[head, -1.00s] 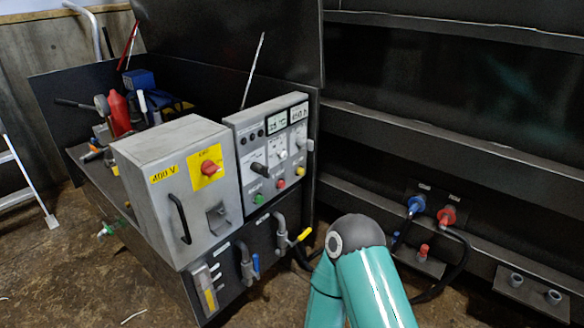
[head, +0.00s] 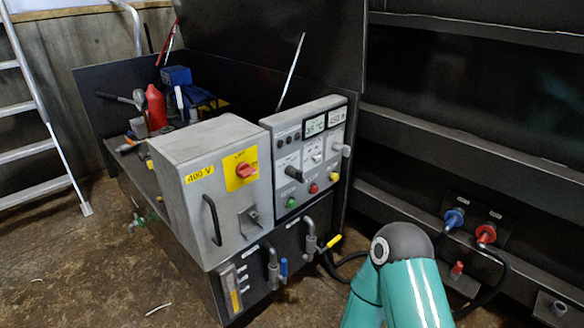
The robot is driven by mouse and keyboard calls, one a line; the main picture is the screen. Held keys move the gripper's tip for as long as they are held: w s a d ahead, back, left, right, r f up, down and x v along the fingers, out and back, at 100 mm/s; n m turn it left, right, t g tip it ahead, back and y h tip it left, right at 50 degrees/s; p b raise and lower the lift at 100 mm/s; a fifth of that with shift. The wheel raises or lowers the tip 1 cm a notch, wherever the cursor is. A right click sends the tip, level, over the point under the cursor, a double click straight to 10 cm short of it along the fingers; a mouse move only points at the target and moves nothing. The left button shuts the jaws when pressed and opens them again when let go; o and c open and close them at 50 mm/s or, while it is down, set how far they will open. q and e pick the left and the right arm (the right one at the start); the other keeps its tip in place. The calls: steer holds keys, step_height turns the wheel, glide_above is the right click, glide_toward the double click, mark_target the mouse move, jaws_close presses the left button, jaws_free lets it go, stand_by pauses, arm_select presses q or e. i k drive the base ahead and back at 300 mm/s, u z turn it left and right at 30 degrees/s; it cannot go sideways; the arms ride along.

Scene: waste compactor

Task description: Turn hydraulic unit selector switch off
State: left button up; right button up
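The hydraulic unit is a grey cabinet (head: 178,180) beside a control panel (head: 307,150). On the panel is a black selector-type knob (head: 293,173), pointing down to the right; its label is too small to read. A red rotary switch (head: 244,170) sits on a yellow plate on the cabinet. I cannot tell from labels which is the hydraulic unit selector. Neither gripper is in view; only a teal arm link of mine shows at the lower right.
Below the panel are pipes and valves with blue and yellow handles (head: 334,242). Blue and red hose couplings (head: 485,233) sit on the dark wall at right. A ladder (head: 45,120) stands at left. Tools and a red bottle (head: 155,107) lie behind the cabinet.

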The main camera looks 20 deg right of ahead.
mark_target(294, 173)
steer(key=i, duration=0.85)
steer(key=z, duration=0.05)
